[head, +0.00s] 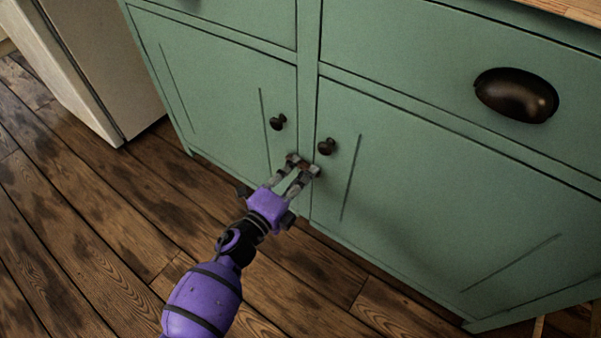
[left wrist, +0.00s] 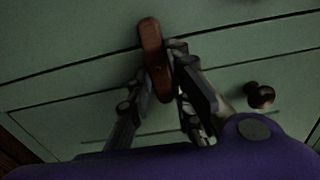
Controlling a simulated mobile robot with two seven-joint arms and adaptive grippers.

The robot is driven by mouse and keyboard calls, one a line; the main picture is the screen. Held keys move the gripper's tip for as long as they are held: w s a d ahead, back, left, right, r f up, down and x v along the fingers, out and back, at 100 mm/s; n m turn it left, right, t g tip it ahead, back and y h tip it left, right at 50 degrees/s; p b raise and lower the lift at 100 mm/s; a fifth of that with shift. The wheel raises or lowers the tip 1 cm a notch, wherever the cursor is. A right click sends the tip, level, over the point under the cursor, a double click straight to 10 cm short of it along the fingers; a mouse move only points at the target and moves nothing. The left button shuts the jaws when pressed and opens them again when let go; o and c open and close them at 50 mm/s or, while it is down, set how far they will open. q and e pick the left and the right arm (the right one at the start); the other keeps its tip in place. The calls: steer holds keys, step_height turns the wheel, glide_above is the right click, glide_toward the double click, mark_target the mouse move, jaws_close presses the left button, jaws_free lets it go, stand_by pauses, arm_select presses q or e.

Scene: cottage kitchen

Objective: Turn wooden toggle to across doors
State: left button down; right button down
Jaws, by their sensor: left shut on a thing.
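The wooden toggle (left wrist: 151,36) is a reddish-brown rounded bar on the green cabinet front. In the left wrist view its long side lies across the two dark seam lines of the centre post, its upper end reaching past the upper line. Its lower part sits between the fingers and is partly hidden. My left gripper (head: 303,166) is shut on the toggle, low between the two doors. The left door (head: 225,95) and right door (head: 430,190) look closed. My right gripper is not in view.
A dark round knob (head: 278,122) on the left door and another (head: 327,146) on the right door sit just above my gripper. A dark cup pull (head: 516,95) is on the drawer above. A pale appliance (head: 95,60) stands at the left; the wooden floor is clear.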

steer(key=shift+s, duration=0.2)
arm_select(q)
steer(key=c, duration=1.6)
jaws_free()
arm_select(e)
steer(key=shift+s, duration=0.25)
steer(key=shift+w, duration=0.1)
arm_select(q)
steer(key=shift+s, duration=0.1)
steer(key=v, duration=1.2)
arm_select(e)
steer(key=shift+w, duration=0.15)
